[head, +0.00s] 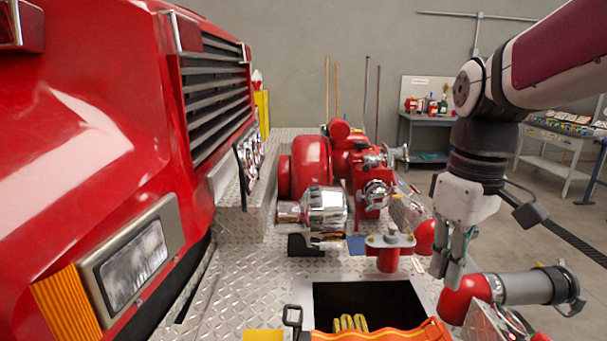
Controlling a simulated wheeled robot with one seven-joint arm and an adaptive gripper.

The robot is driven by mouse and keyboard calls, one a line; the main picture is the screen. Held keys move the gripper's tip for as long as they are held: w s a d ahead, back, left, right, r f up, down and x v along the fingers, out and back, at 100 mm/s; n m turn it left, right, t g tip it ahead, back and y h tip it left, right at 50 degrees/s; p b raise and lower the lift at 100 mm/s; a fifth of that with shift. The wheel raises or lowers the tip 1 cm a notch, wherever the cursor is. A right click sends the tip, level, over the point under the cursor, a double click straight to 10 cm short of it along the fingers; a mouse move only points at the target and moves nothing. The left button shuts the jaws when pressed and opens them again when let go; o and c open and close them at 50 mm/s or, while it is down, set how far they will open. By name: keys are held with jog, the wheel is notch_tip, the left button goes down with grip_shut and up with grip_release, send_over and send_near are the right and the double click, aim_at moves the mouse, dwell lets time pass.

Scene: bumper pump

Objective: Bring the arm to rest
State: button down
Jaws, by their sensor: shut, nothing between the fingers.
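My gripper (450,266) hangs from my arm at the right of the head view, fingers pointing down and close together. It is shut and empty. It is above the right side of the bumper deck, right of a red capped fitting (388,252) and above a red and grey pipe fitting (515,289). From this one view I cannot tell how far it is from either.
A red truck front (85,130) fills the left. A red and chrome pump (325,208) stands on the tread-plate deck (235,285). An open well (375,300) holds something yellow, with orange material at its front. A workbench (424,140) stands behind; floor shows at right.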

jog(key=s+a+f+m+t+p, duration=0.1)
jog(key=s+m+t, duration=0.3)
jog(key=s, duration=1)
jog(key=shift+s+m, duration=0.25)
jog(key=shift+m, duration=0.75)
